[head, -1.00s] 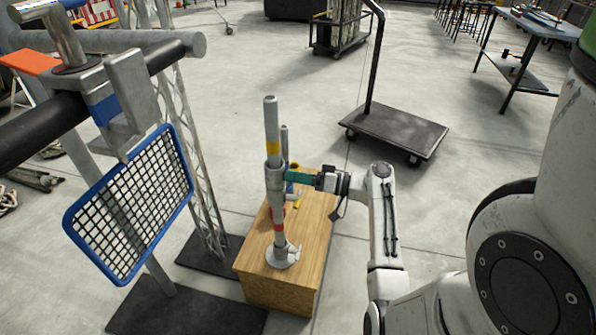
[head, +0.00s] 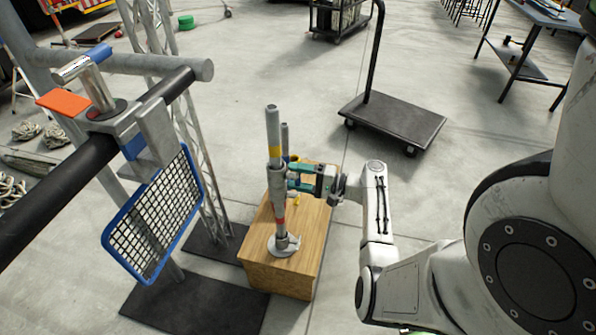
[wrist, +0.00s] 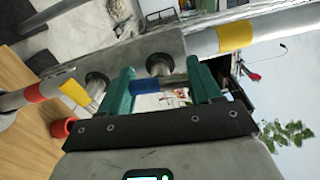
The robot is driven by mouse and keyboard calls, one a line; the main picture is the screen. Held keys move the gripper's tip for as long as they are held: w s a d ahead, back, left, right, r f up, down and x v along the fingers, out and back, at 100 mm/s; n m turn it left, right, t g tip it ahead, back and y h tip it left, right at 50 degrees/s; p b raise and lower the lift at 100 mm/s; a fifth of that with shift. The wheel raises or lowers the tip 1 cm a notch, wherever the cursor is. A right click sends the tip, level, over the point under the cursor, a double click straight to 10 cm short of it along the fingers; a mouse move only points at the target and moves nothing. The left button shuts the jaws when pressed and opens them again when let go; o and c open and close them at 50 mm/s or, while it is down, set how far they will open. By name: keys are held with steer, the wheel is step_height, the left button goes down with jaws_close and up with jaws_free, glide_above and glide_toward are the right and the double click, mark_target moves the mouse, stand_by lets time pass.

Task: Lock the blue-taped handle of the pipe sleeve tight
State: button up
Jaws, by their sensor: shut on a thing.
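The upright grey pipe stand (head: 273,125), with yellow and red bands, stands on the wooden box. Its pipe sleeve (head: 277,186) sits around the middle of the pipe and shows as a grey body in the wrist view (wrist: 128,50). My gripper (head: 296,178) is at the right side of the sleeve. In the wrist view, my gripper's two green fingers (wrist: 160,87) lie on either side of the blue-taped handle (wrist: 146,86) and are shut on it. The handle's tightness cannot be seen.
The wooden box (head: 278,277) carries the stand. A blue-framed mesh panel (head: 155,215) hangs from a clamp on the left, near a lattice truss (head: 208,190). A flat trolley (head: 395,122) stands at the back right. Open floor lies between.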

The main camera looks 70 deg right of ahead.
steer(key=m+p, duration=0.2)
steer(key=m, duration=0.2)
steer(key=shift+r, duration=0.15)
steer(key=m+p, duration=0.3)
steer(key=m, duration=0.1)
steer(key=shift+m, duration=0.3)
steer(key=m+p, duration=0.2)
steer(key=m, duration=0.2)
steer(key=shift+m, duration=0.3)
steer(key=shift+f+m+p, duration=0.25)
steer(key=shift+m+p, duration=0.2)
steer(key=shift+m, duration=0.25)
steer(key=o, duration=1.1)
steer(key=shift+c, duration=0.2)
steer(key=shift+s, duration=0.1)
steer(key=s+b, duration=0.1)
steer(key=s, duration=0.9)
steer(key=shift+s+d, duration=0.35)
steer(key=shift+d, duration=0.05)
